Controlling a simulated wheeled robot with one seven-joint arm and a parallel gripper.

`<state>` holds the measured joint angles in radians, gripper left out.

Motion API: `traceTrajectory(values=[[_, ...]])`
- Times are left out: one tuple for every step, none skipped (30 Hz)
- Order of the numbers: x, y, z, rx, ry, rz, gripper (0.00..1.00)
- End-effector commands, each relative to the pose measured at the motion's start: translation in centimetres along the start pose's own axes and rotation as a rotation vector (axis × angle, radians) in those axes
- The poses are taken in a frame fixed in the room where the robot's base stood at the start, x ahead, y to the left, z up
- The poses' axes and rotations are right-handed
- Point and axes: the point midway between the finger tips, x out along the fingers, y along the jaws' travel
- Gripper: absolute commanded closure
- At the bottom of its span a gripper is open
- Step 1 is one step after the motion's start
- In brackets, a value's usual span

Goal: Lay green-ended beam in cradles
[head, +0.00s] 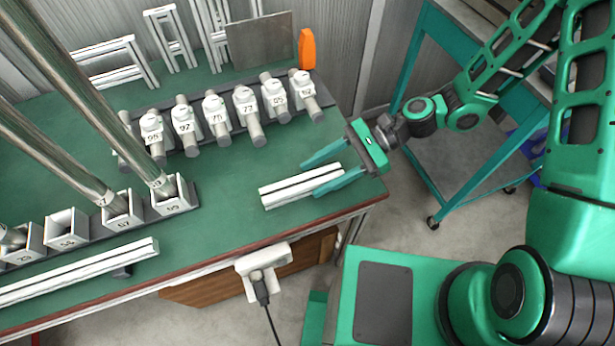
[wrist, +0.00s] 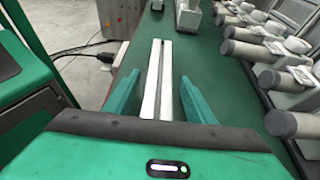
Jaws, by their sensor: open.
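My gripper (head: 311,180) is open above the right end of the green bench. A short, pale slotted beam (head: 273,194) lies there, and its right part passes under or between my fingers. In the wrist view the beam (wrist: 152,82) runs lengthwise between the open fingers (wrist: 161,78), with no contact visible. A longer pale beam (head: 80,272) lies along the front left bench edge. I see no green end on either beam. Numbered square sockets (head: 66,229) stand in a row at left; two on the right hold tall metal tubes. I cannot tell which fixtures are the cradles.
Numbered white clamps (head: 217,116) with grey cylinders form a row along the middle of the bench. Metal frames (head: 173,43), a grey plate (head: 262,40) and an orange object (head: 307,49) stand behind. Bare green surface lies between the clamps and sockets. A teal cart (head: 485,130) is at right.

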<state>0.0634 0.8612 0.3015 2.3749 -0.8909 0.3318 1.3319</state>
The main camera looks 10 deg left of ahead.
Motion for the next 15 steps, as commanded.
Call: traceTrajectory(values=[[-1.2,-0.2,-0.2,0.000,0.002,-0.006,0.50],[-1.7,-0.2,-0.2,0.000,0.002,-0.005,0.50],[-2.5,-0.2,-0.2,0.000,0.002,-0.006,0.50],[-3.0,-0.2,-0.2,-0.001,0.002,-0.005,0.50],[-3.5,-0.2,-0.2,-0.001,0.002,-0.005,0.50],[-4.1,-0.2,-0.2,-0.001,0.001,-0.005,0.50],[-4.5,-0.2,-0.2,-0.001,0.001,-0.005,0.50],[-4.9,-0.2,-0.2,-0.001,0.000,-0.003,0.50],[-5.4,-0.2,-0.2,0.000,0.000,-0.004,0.50],[-5.7,-0.2,-0.2,0.000,0.000,-0.004,0.50],[-5.9,-0.1,-0.2,0.000,0.000,-0.003,0.50],[-6.1,-0.1,-0.2,0.000,0.000,-0.002,0.47],[-6.3,-0.1,-0.2,0.000,0.000,-0.002,0.47],[-6.4,-0.1,-0.1,0.001,-0.001,-0.003,0.47],[-6.5,-0.1,0.0,0.001,-0.002,-0.004,0.47]])
